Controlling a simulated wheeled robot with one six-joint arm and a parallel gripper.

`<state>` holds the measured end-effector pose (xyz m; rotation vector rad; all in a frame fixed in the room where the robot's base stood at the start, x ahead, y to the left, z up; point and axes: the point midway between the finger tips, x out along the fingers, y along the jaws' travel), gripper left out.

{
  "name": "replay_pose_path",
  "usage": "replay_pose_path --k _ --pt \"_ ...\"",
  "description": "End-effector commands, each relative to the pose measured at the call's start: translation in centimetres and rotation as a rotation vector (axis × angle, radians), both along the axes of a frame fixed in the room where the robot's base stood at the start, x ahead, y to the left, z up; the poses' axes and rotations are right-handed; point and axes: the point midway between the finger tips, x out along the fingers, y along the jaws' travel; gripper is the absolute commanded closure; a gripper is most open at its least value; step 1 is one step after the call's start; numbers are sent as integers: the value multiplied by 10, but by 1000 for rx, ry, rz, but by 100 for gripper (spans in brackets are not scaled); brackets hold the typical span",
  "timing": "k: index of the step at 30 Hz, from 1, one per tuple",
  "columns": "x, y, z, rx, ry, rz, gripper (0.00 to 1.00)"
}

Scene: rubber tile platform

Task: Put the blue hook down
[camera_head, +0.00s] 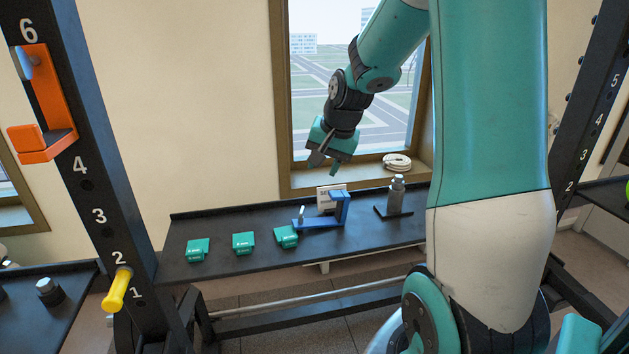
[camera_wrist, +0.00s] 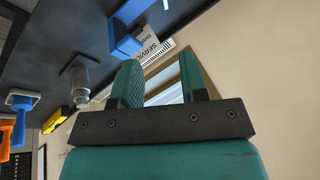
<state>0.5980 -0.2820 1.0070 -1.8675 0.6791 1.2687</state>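The blue hook (camera_head: 344,207) stands on the black rubber-topped shelf (camera_head: 270,267), with a flat base and an upright part. It also shows in the wrist view (camera_wrist: 124,40), at the upper left beyond the fingers. My gripper (camera_head: 324,166) is in the air above the blue hook, apart from it. In the wrist view my gripper (camera_wrist: 160,68) has its two teal fingers spread, with nothing between them.
Several teal blocks (camera_head: 243,242) lie in a row left of the hook. A white sign (camera_head: 329,197) stands behind it. A grey cylinder on a black base (camera_head: 397,196) stands to its right. Black numbered uprights (camera_head: 92,170) with an orange hook (camera_head: 50,105) rise at the left.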

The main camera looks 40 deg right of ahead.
Motion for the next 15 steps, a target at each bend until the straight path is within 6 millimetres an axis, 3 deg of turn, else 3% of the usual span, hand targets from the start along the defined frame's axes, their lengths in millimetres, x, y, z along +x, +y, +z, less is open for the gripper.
replay_pose_path --k 2,4,7,9,12,15 --pt "0 18 6 1 0 58 60" --pt "-2 55 13 1 4 181 60" --pt "-18 136 25 2 10 472 60" --pt "-45 196 32 1 13 719 60" --pt "-96 262 38 -1 15 1055 60" --pt "-146 302 40 -4 13 1324 60"
